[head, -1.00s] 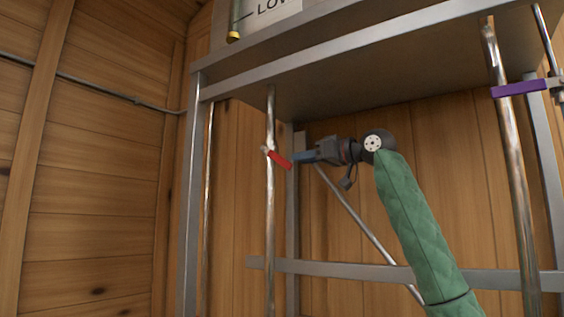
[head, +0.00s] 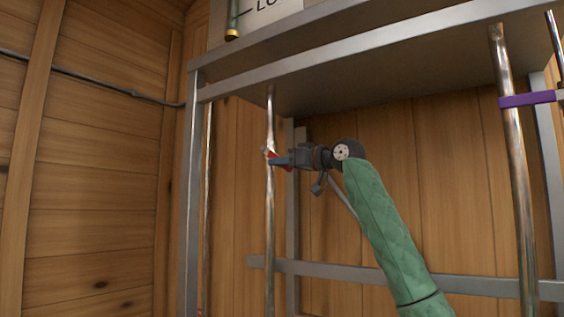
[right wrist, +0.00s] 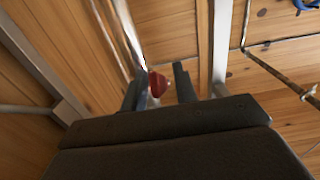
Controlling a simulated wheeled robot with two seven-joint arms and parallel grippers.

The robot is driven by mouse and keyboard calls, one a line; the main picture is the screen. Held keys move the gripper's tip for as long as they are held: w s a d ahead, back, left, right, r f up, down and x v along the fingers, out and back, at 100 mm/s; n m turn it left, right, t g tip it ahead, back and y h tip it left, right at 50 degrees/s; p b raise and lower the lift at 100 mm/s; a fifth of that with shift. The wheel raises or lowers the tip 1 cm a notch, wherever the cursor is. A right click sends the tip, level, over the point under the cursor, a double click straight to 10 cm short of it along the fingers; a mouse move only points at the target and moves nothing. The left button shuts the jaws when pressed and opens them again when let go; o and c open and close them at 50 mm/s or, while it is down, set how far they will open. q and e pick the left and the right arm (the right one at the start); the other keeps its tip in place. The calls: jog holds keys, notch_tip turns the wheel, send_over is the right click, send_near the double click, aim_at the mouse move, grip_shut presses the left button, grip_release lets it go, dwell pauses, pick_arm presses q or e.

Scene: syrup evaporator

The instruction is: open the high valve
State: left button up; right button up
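A red valve handle (head: 287,166) sits on a thin vertical metal pipe (head: 270,215) under the raised shelf, left of centre in the head view. My right gripper (head: 274,160) is at the handle and covers part of it. In the right wrist view, the red handle (right wrist: 157,84) shows between the two fingers of my right gripper (right wrist: 160,88). The fingers are apart, with a gap visible on the handle's right side. A purple valve handle (head: 527,100) sits on a pipe at the far right. My left gripper is not in view.
A metal frame carries a wide shelf (head: 340,75) above my arm. A horizontal rail (head: 470,284) crosses below. Another thick pipe (head: 515,170) stands on the right. Wooden walls (head: 90,190) close the left and back. A partly cut-off label (head: 272,8) and a gauge tube (head: 232,32) show at the top.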

aim_at(271, 174)
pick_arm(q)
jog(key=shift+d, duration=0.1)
pick_arm(e)
grip_shut()
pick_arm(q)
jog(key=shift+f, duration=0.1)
